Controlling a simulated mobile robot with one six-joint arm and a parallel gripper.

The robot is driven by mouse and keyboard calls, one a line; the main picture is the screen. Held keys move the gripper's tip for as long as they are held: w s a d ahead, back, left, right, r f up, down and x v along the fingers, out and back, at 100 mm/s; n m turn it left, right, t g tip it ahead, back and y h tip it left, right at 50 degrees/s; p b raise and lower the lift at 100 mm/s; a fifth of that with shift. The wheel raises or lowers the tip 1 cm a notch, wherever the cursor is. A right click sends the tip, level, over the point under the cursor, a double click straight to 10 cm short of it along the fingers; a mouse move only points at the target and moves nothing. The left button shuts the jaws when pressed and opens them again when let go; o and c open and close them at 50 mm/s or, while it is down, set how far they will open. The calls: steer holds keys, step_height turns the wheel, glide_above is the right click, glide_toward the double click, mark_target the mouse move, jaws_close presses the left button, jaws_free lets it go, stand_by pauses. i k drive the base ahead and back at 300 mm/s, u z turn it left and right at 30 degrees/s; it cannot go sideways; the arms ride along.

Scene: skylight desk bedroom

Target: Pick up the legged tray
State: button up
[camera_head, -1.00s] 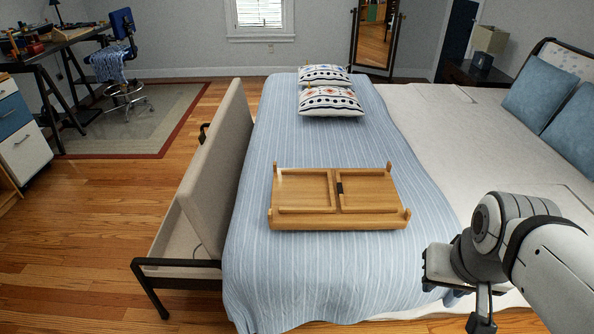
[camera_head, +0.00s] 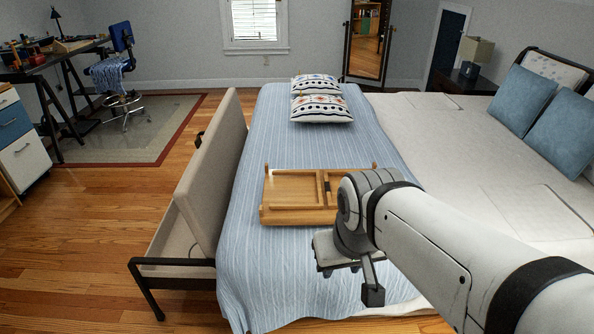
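The legged tray (camera_head: 290,187) is wooden and lies on the blue striped bedspread in the middle of the view. Its left part shows a recessed panel with a raised rim. Its right part is hidden behind my arm. My gripper (camera_head: 372,294) hangs below the end of my arm, in front of and to the right of the tray, nearer to me. It appears apart from the tray. Its fingers are too small and turned away to tell whether they are open or shut.
The striped bedspread (camera_head: 270,275) is clear in front of the tray. Two patterned pillows (camera_head: 321,108) lie at its far end. A beige upright panel (camera_head: 214,175) with a black metal frame stands along the left side. A pale bed with blue pillows (camera_head: 528,98) is on the right.

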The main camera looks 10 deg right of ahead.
mark_target(277, 188)
steer(key=z, duration=0.05)
steer(key=i, duration=1)
steer(key=u, duration=0.1)
